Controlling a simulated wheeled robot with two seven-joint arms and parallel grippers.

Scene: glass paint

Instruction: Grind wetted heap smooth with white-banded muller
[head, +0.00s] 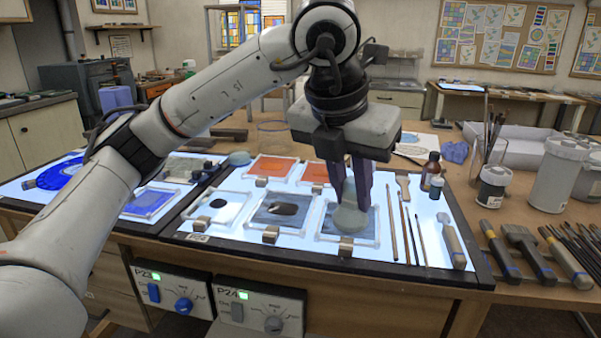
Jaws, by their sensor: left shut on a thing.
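My left gripper (356,190) points down over the right end of the lit panel, its fingers shut on a pale grey-green muller (350,220). The muller's round base is at the small framed grey-blue plate (330,224) at the front; I cannot tell whether it touches the plate. A white band on it is not discernible, as the fingers cover its upper part. No separate wetted heap can be made out on that plate. Another plate to its left bears a dark heap (283,208), and a further one a black patch (201,213). My right gripper is out of view.
Two orange plates (272,167) lie behind. A grey-blue rounded object (239,158) stands at the panel's back left. Thin brushes (407,233) and a thick-handled tool (452,243) lie right of the muller. A brown bottle (430,170) and jars (493,187) stand farther right.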

